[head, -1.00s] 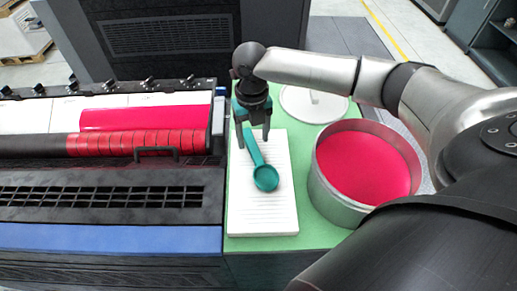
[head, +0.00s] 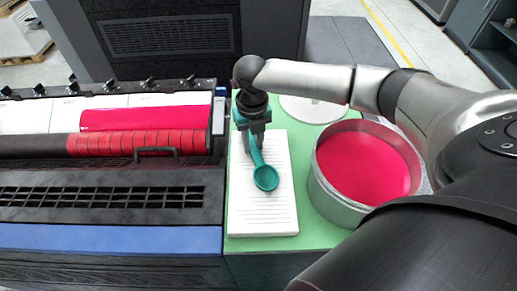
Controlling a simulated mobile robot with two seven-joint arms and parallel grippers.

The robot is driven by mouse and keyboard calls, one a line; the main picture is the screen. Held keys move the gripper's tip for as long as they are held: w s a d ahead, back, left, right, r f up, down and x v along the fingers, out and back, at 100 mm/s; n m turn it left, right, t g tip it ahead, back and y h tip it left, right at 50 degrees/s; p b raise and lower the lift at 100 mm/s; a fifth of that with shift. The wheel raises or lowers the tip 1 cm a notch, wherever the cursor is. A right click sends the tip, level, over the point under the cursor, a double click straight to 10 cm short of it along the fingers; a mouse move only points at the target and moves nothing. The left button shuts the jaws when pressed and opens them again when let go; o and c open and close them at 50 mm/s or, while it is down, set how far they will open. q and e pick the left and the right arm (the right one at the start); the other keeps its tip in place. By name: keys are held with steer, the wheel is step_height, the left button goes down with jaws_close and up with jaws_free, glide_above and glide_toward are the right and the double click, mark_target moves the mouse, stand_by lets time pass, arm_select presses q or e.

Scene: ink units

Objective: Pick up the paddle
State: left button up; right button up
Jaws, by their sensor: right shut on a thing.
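The teal paddle (head: 265,178) lies on a white ribbed pad (head: 262,215), its round spoon-like end toward me and its handle pointing away. My right gripper (head: 254,145) is over the far end of the pad, pointing down, shut on the paddle's handle. The paddle's round end still appears to rest on the pad. The top of the handle is hidden by the gripper's fingers. My left gripper is not in view.
A round metal tub of red ink (head: 365,165) stands right of the pad on the green top (head: 300,255). A white round lid (head: 312,108) lies behind it. The press with red rollers (head: 140,143) and a black handle is at left.

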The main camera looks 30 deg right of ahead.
mark_target(253, 146)
jaws_close()
steer(key=shift+w+r, duration=0.1)
steer(key=shift+r, duration=0.5)
step_height(253, 146, up, 19)
steer(key=shift+f, duration=0.1)
steer(key=shift+o, duration=1.5)
jaws_free()
jaws_close()
